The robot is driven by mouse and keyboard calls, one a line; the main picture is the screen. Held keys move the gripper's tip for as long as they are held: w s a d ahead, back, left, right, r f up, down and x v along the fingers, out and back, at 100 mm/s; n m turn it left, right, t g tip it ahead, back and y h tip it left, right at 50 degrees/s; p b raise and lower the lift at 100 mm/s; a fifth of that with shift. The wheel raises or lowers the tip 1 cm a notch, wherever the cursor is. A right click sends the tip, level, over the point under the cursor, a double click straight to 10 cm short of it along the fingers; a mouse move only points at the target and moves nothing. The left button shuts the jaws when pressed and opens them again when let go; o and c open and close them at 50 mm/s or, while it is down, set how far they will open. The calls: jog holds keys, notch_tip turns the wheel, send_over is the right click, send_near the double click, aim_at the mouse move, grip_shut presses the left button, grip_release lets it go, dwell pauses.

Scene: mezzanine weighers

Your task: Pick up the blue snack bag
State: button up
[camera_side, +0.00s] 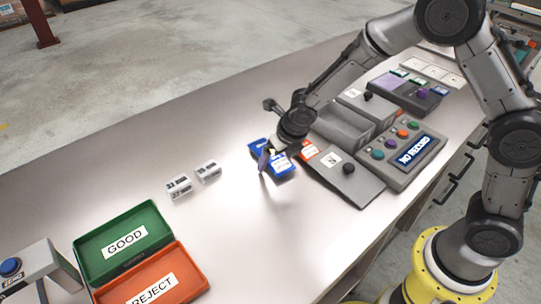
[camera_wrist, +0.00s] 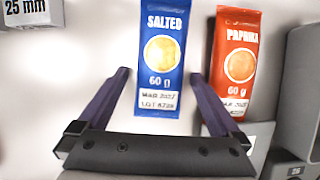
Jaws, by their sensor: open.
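The blue snack bag (camera_side: 284,166) lies on the pale table, partly hidden by my gripper in the side view. In the wrist view the blue bag (camera_wrist: 158,62) reads "SALTED" and "60 g", with a round yellow picture. My gripper (camera_side: 268,166) is directly over it, pointing down. In the wrist view my open gripper (camera_wrist: 159,72) has one finger on each side of the blue bag, with bare table showing between the bag and each finger. Whether the fingertips touch the table cannot be told.
An orange "PAPRIKA" bag (camera_wrist: 237,62) lies close to the right of the right finger. A grey weigher (camera_side: 343,170) stands beyond it. White blocks (camera_side: 208,172), a green GOOD tray (camera_side: 86,262) and an orange REJECT tray (camera_side: 192,268) sit left. Table between is clear.

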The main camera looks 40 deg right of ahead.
jog(key=shift+c, duration=0.3)
jog(key=c, duration=1.2)
jog(key=shift+c, duration=0.2)
jog(key=shift+r, duration=0.15)
